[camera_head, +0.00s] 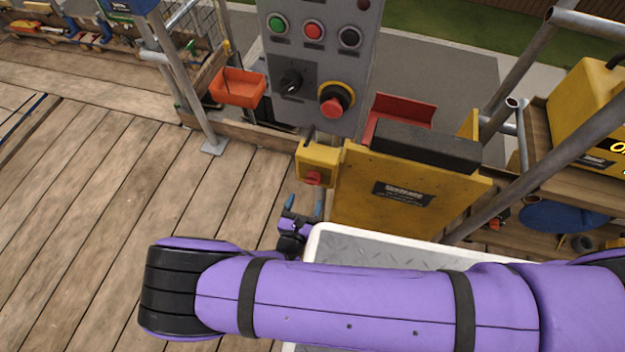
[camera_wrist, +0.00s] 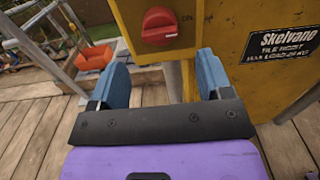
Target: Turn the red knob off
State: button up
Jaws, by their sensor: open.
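The red knob (camera_wrist: 159,26) is on the front face of a yellow box (camera_wrist: 194,10), with a small "ON" mark to its right in the wrist view. In the head view the red knob (camera_head: 313,178) shows low on the same yellow box (camera_head: 318,155), at the left side of a yellow panel. My gripper (camera_wrist: 161,75) is open, its two blue fingers apart and empty. The knob appears beyond the fingertips, between them sideways and not touched. In the head view my gripper (camera_head: 304,203) is just below the knob, partly hidden by my purple arm.
A grey control panel (camera_head: 320,70) with buttons, a black switch and a red emergency stop (camera_head: 333,103) stands behind. The yellow panel (camera_head: 400,190) bears a black label. An orange bin (camera_head: 238,87) and metal posts stand nearby. The plank floor (camera_head: 80,200) is clear at left.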

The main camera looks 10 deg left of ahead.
aim_at(312, 182)
jog(key=w, duration=0.7)
jog(key=shift+d, duration=0.3)
jog(key=c, duration=0.9)
